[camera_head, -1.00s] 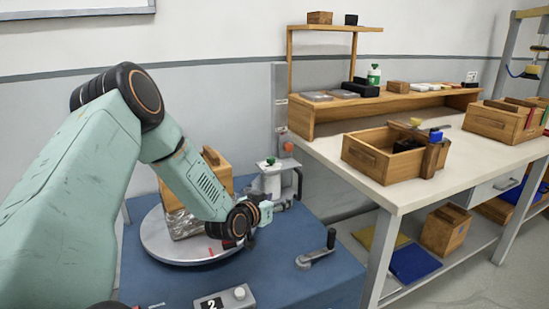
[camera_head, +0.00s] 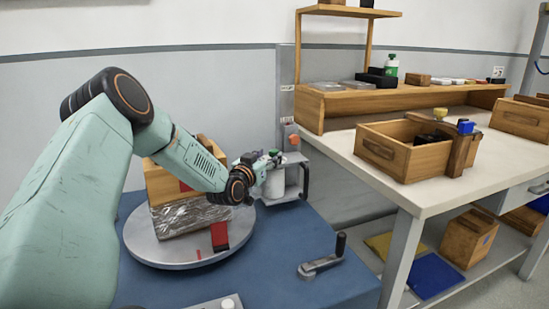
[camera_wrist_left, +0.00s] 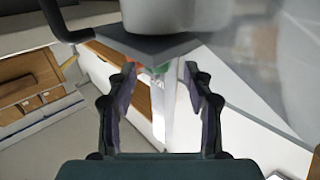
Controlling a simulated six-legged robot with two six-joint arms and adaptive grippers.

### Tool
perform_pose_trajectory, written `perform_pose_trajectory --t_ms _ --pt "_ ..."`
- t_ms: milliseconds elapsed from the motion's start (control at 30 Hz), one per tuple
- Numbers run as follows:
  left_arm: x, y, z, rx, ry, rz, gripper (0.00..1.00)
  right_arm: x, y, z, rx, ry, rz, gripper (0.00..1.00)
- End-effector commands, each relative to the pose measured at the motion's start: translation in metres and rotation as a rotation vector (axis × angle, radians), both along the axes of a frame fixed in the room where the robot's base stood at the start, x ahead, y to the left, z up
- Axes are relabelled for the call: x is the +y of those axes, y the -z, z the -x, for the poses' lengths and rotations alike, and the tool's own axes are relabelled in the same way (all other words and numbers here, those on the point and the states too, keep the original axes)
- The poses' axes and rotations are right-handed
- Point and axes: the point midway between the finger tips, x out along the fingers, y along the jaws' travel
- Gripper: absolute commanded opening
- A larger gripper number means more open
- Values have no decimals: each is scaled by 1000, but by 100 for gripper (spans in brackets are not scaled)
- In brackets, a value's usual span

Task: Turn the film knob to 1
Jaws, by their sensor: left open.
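A grey control box with a pale knob (camera_head: 228,303) is cut off by the bottom edge of the head view; its marking is out of view. My left gripper (camera_head: 273,159) is beside the grey wrapping unit with its white roll (camera_head: 275,183), above and right of the turntable. In the left wrist view its fingers (camera_wrist_left: 160,75) are apart with nothing clasped between them. The underside of a grey plate (camera_wrist_left: 150,42) and a pale cylinder are close ahead of the fingers. Small green and red parts show beyond. My right gripper is not in view.
A foil-wrapped load with a wooden crate (camera_head: 165,185) on top stands on the round turntable (camera_head: 150,253). A black-handled crank (camera_head: 322,258) stands on the blue base. The workbench (camera_head: 425,208) with wooden boxes is at right. The blue base's front is mostly clear.

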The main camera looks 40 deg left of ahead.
Motion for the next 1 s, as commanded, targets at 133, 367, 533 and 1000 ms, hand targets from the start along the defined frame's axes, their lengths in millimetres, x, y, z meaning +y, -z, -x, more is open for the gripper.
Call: perform_pose_trajectory --t_ms 133,367,533,1000 --pt "5 3 -21 1 2 -3 52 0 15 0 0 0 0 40" --pt "11 2 -40 1 1 -1 52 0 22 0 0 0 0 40" --pt "12 0 -45 0 1 2 52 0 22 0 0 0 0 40" --pt "12 0 -45 0 1 2 28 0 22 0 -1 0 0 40"
